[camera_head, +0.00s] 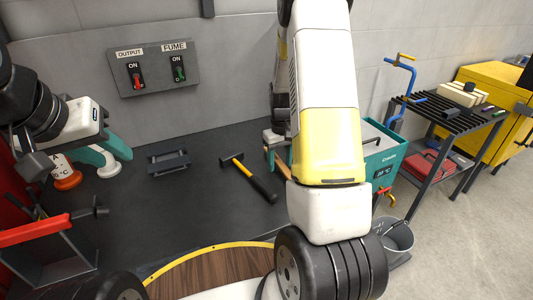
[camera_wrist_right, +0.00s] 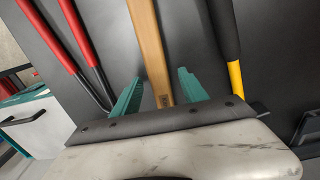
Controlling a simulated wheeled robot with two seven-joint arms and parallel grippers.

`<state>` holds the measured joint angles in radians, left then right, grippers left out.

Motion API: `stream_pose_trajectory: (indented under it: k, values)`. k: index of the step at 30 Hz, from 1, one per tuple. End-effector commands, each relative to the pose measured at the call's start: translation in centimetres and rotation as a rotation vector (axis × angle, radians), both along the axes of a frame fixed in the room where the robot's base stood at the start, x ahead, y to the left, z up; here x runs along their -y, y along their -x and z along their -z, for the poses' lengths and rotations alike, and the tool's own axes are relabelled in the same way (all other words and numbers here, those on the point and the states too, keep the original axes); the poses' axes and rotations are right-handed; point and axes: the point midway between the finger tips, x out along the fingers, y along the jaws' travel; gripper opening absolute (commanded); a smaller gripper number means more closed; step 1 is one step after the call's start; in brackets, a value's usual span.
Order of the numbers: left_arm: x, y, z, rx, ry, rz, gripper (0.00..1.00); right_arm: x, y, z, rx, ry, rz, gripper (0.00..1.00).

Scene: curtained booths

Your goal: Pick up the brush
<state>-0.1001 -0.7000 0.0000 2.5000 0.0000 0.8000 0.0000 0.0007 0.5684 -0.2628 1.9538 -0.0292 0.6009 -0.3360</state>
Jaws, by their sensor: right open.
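The likely brush is a flat wooden handle (camera_wrist_right: 150,45) in the right wrist view. Its far end runs out of that picture, so the bristles do not show. My right gripper (camera_wrist_right: 160,77) is open, with one teal finger on each side of the handle and gaps between. In the head view, a bit of the wooden handle (camera_head: 266,155) shows beside my right arm, which hides the rest.
A hammer (camera_head: 248,176) lies left of the wooden handle in the head view. Red-handled tools (camera_wrist_right: 68,50) lie on the handle's other side. A dark bracket (camera_head: 168,162), a teal box (camera_head: 385,160) and a round wooden board (camera_head: 210,272) are nearby. A bucket (camera_head: 395,240) stands right.

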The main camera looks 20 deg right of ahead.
Motion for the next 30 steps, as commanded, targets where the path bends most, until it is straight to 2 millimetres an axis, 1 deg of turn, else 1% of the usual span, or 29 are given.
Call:
stream_pose_trajectory:
  k: [1, 3, 9, 11, 15, 17, 18, 26, 30]
  values:
    - [0.0, 0.0, 0.0, 0.0, 0.0, 0.0, 0.36, -0.01, 0.02, 0.47, -0.001, 0.0, 0.0, 0.51]
    - [0.0, 0.0, 0.0, 0.0, 0.0, 0.0, 0.36, -0.02, 0.0, 0.77, 0.001, 0.0, 0.001, 0.51]
    - [0.0, 0.0, 0.0, 0.0, 0.0, 0.0, 0.36, -0.04, 0.0, 0.8, 0.001, 0.0, 0.0, 0.51]
    - [0.0, 0.0, 0.0, 0.0, 0.0, 0.0, 0.36, -0.04, 0.0, 0.8, 0.001, 0.0, 0.0, 0.41]
    - [0.0, 0.0, 0.0, 0.0, 0.0, 0.0, 0.36, -0.04, -0.01, 0.78, 0.001, 0.0, 0.0, 0.14]
    - [0.0, 0.0, 0.0, 0.0, 0.0, 0.0, 0.36, -0.04, -0.01, 0.78, 0.001, 0.0, 0.0, 0.02]
    - [0.0, 0.0, 0.0, 0.0, 0.0, 0.0, 0.36, -0.04, -0.01, 0.78, 0.001, 0.0, 0.0, 0.0]
    - [0.0, 0.0, 0.0, 0.0, 0.0, 0.0, 0.36, -0.04, -0.03, 0.75, 0.002, 0.0, 0.0, 0.0]
    - [0.0, 0.0, 0.0, 0.0, 0.0, 0.0, 0.36, -0.04, -0.12, -0.01, 0.005, 0.0, -0.001, 0.0]
